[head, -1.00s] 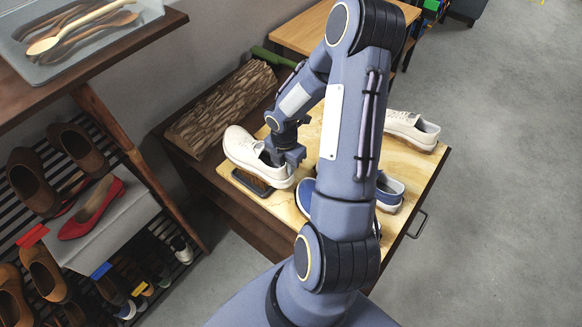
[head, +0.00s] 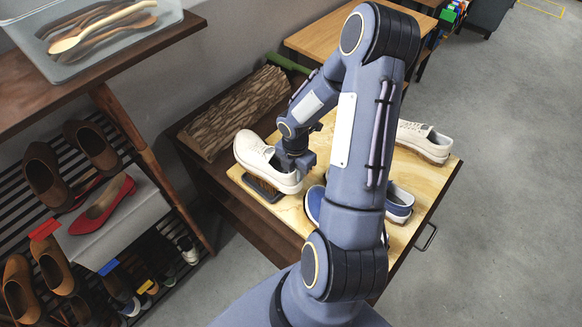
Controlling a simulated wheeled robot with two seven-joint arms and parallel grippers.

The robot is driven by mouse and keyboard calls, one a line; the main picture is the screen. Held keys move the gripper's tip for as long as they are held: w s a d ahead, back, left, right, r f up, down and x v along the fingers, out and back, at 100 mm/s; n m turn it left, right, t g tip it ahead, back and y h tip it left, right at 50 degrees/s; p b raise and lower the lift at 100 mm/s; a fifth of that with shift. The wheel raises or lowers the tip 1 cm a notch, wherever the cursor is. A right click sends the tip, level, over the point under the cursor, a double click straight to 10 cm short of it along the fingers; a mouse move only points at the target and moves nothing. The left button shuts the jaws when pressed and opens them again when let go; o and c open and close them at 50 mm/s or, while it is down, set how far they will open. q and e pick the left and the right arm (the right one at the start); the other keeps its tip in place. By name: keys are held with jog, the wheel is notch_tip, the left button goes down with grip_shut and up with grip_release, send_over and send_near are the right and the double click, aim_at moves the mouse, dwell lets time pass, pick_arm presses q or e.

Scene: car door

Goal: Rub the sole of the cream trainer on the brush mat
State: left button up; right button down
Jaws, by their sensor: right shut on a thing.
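A cream trainer (head: 262,163) is held over the dark brush mat (head: 262,189) near the left end of the light wooden board. Its heel end is in my right gripper (head: 290,172), which is shut on it; the fingertips are partly hidden by the shoe and wrist. The sole is at or just above the mat; I cannot tell whether they touch. A second cream trainer (head: 424,140) lies on the board at the right, behind my arm. My left gripper is not in view.
Blue shoes (head: 398,203) stand on the wooden board (head: 432,180), partly hidden by my arm. A log (head: 235,112) lies behind the mat. At left are a shoe rack with several shoes and a tray (head: 95,40) of wooden spoons. Grey floor is clear at right.

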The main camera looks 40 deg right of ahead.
jog(key=shift+w+a+p, duration=0.1)
jog(key=shift+w+p, duration=0.3)
jog(key=shift+w, duration=1.15)
jog(key=shift+s, duration=1.55)
jog(key=shift+s+d, duration=0.2)
jog(key=shift+s, duration=0.8)
jog(key=shift+w+a+p, duration=0.15)
jog(key=shift+w+p, duration=0.2)
jog(key=shift+w, duration=2.2)
jog(key=shift+s, duration=1.75)
jog(key=shift+w, duration=1.7)
